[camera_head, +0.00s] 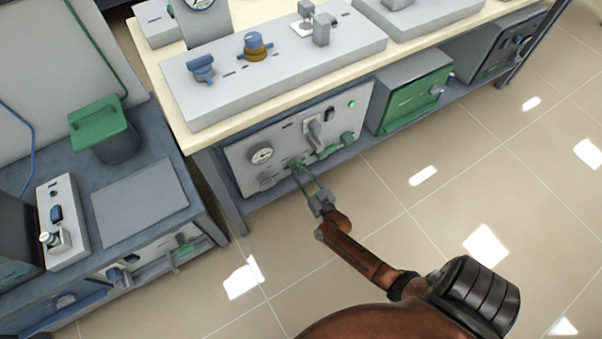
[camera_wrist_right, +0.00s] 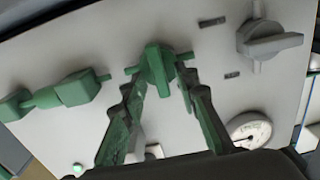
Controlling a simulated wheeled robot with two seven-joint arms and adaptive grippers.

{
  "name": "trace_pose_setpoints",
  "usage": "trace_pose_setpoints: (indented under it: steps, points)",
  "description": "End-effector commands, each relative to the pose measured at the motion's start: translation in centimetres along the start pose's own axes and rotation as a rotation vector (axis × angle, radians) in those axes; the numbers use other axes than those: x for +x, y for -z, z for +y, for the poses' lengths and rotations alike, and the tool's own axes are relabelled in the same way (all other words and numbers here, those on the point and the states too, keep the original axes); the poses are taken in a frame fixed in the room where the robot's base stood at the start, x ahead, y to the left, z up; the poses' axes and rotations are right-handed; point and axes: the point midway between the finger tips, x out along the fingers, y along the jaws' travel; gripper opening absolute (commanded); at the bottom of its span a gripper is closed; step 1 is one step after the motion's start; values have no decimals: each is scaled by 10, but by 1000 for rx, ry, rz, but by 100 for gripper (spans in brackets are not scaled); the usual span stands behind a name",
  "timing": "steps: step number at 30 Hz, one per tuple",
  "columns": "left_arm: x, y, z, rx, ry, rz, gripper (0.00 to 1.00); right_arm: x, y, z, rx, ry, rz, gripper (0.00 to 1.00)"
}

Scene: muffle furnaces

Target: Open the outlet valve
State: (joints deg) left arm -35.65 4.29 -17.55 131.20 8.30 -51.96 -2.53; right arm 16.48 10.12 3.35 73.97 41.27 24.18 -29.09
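The front panel (camera_head: 235,150) under the table carries a round gauge, a grey lever handle and green valves. My right gripper (camera_head: 298,170) reaches the panel's lower middle, at a green valve handle. In the right wrist view this green handle (camera_wrist_right: 156,72) lies between the two fingertips of the right gripper (camera_wrist_right: 160,82). The fingers straddle it and look open, with a narrow gap beside it; contact is hard to judge. Another green valve (camera_head: 340,146) is to the right and appears at left in the wrist view (camera_wrist_right: 60,94). No label marks the outlet valve. My left gripper is not in view.
A grey handle (camera_wrist_right: 268,40) and the gauge (camera_wrist_right: 250,130) are close to the right gripper. A green-fronted box (camera_head: 410,95) stands to the right on the lower shelf. The table's edge (camera_head: 280,100) overhangs the panel. The tiled floor (camera_head: 430,215) in front is clear.

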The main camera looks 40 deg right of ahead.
Motion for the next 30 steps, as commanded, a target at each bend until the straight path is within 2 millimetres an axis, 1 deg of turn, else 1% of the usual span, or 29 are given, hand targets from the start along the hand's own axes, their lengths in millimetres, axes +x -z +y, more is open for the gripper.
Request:
trace_pose_setpoints:
  steps: [2,14,23,30]
  points:
    - [0,0,0,0,0,0,0,0,0,0,0,0,0,28]
    - [0,0,0,0,0,-1,0,-1,0,0,0,0,-1,0]
    - [0,0,0,1,0,-1,0,-1,-1,0,2,0,-1,0]
    - [-1,0,0,1,1,-5,0,-1,0,0,54,1,-1,0]
